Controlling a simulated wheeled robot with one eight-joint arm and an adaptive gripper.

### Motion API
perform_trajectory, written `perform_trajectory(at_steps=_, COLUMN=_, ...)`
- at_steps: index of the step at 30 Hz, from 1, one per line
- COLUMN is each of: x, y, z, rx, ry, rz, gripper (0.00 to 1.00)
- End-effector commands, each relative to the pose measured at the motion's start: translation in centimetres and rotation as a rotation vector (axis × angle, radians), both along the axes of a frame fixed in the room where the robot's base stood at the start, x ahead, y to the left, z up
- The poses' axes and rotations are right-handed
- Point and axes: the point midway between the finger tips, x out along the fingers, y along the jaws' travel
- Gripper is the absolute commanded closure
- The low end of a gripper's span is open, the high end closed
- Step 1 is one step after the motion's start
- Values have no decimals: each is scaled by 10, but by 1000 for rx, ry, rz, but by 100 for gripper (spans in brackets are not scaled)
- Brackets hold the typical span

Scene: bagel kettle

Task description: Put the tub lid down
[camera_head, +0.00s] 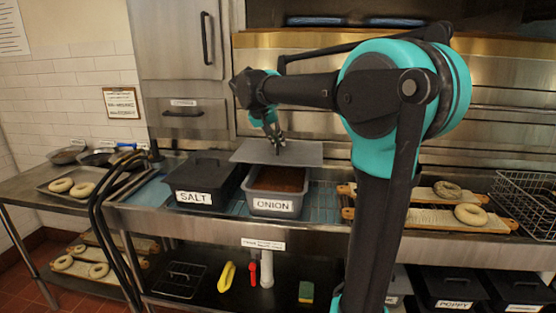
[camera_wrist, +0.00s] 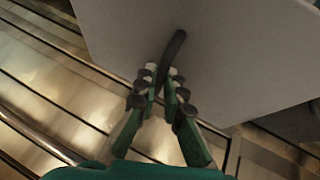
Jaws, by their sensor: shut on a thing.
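The tub lid (camera_head: 305,153) is a flat grey sheet with a dark handle. My gripper (camera_head: 276,143) is shut on the lid's handle and holds it above and behind the onion tub. In the wrist view the lid (camera_wrist: 225,60) fills the upper middle, and the gripper fingers (camera_wrist: 163,90) close around its dark handle (camera_wrist: 173,55). The onion tub (camera_head: 273,206) is grey, labelled ONION, and open, with brown contents showing. Whether the lid touches the tub's back rim is hard to tell.
A dark lidded tub labelled SALT (camera_head: 196,198) stands left of the onion tub. Boards with bagels (camera_head: 440,218) lie to the right, beyond my arm. A wire basket (camera_head: 527,205) is at far right. Some blue rack surface (camera_head: 325,205) shows bare right of the onion tub.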

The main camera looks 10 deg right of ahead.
Motion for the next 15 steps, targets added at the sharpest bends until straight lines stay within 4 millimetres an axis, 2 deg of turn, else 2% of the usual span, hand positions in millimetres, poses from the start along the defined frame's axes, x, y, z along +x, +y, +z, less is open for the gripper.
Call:
perform_trajectory(at_steps=3, x=0, y=0, z=-20, rx=0, ry=0, rz=0, gripper=100)
perform_trajectory(at_steps=11, x=0, y=0, z=-38, rx=0, ry=0, rz=0, gripper=100)
perform_trajectory(at_steps=15, x=0, y=0, z=-56, rx=0, ry=0, rz=0, gripper=100)
